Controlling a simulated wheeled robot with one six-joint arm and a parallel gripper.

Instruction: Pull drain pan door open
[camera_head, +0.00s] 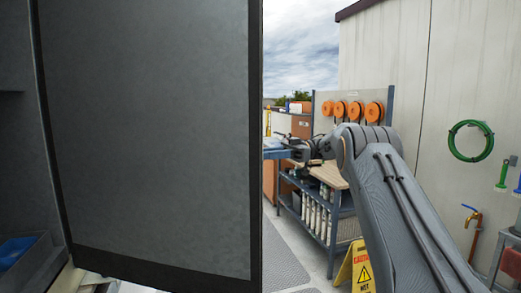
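A large dark grey panel (150,130) with a darker border fills the left half of the view, very close to me. It appears to be the door, swung out from a unit at the left; I cannot tell its exact angle. No handle shows on this face. My arm reaches in from the lower right, and my gripper (284,152) is just right of the panel's right edge. The gripper is small and dark, and its fingertips are not clear. I cannot tell whether it touches the panel or stands apart.
A dark recess with a blue item (15,250) shows at the far left. Behind my arm stand a shelf rack (318,215) and orange reels (341,109). A yellow caution sign (362,268) stands on the floor. A green hose (470,141) hangs on the right wall.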

